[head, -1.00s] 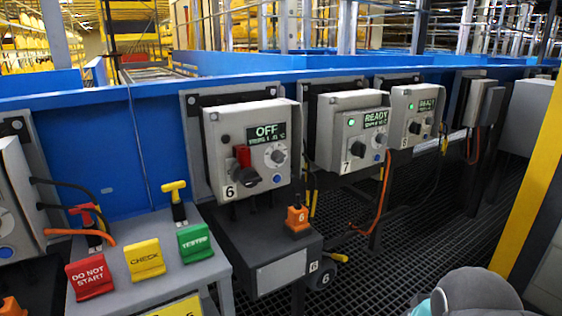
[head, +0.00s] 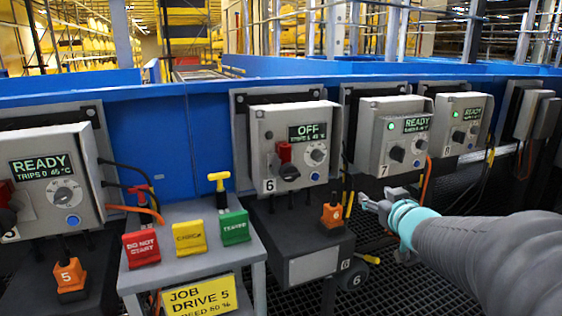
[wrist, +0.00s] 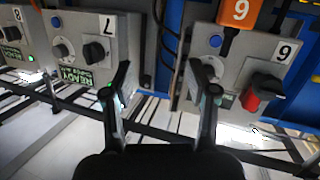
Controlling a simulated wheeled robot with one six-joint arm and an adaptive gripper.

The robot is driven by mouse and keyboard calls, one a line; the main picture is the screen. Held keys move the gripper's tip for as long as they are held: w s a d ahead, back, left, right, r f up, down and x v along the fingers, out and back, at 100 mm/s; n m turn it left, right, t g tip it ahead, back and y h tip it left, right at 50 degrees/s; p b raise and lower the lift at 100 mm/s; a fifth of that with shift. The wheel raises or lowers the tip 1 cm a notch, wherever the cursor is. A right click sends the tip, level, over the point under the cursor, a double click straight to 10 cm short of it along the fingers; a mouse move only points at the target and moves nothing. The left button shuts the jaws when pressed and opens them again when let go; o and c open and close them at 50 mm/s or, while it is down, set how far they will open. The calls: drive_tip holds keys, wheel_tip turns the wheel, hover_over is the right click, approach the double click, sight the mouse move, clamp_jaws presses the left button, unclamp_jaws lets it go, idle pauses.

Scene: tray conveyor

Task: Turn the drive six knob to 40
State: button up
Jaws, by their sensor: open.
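The drive six box (head: 268,128) hangs on the blue conveyor side and its display (head: 308,132) reads OFF. Its grey dial knob (head: 318,154) sits below the display, above a blue button (head: 315,176). A red handle (head: 284,152) stands over a black switch at left. My gripper (head: 368,200) is low and right of this box, in front of drive seven's lower side. In the wrist view, the picture is upside down; my gripper (wrist: 165,85) is open and empty. The drive six knob (wrist: 209,68) shows beside its right finger, which covers part of the display.
Drive seven (head: 378,120) and drive eight (head: 445,118) show READY at right. Drive five (head: 88,165) is at left. A small table (head: 205,265) holds red, yellow and green tags; its sign reads JOB DRIVE 5.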

sight(321, 159)
drive_tip(key=a+r+n+t+y, duration=0.1)
drive_tip(key=a+r+n+y, duration=0.1)
drive_tip(key=a+r+y, duration=0.4)
drive_tip(key=shift+h, duration=0.4)
drive_tip(key=x, duration=0.9)
drive_tip(key=f+x, duration=0.1)
drive_tip(key=x, duration=0.3)
drive_tip(key=shift+w+a, duration=0.15)
drive_tip(key=shift+a, duration=0.3)
